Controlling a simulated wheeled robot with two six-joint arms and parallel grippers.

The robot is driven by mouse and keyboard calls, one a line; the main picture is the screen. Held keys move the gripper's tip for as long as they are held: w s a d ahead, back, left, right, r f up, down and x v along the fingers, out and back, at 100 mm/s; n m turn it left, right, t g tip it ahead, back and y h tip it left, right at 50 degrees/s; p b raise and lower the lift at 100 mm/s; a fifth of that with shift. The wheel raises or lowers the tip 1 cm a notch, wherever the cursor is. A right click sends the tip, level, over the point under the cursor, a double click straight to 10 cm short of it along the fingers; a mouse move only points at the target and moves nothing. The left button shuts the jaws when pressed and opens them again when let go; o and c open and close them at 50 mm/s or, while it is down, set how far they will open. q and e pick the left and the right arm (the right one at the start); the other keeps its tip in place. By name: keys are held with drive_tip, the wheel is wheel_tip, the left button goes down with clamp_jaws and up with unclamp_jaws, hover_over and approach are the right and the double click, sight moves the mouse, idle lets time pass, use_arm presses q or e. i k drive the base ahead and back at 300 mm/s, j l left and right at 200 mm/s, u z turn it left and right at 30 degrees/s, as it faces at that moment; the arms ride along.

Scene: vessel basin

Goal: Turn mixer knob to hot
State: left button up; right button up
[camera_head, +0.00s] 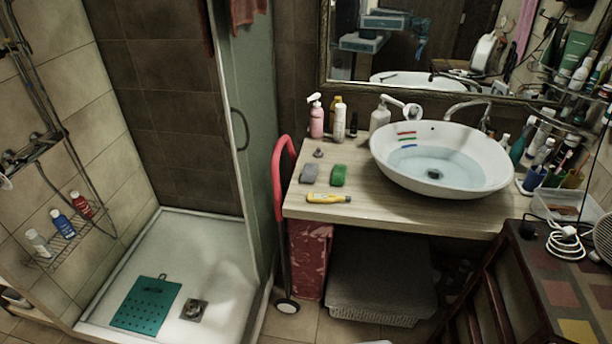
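A curved metal faucet (466,106) stands behind the white oval basin (385,160) on the wooden counter, its spout over the basin's back rim. A slim upright metal part (486,116) at its right end may be the mixer knob; it is too small to tell which way it is turned. The basin holds clear water around a dark drain. Another metal mixer (34,148) is on the tiled shower wall at the far left. Neither of my grippers is in view.
Bottles, including a pink pump bottle (316,120), stand left of the basin. A green sponge (338,175) and a yellow tube (328,198) lie on the counter. Bottles and cups crowd the basin's right side. A dark patterned cabinet (545,262) stands at front right.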

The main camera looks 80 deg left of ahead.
sight(414, 110)
drive_tip(key=u, duration=2.8)
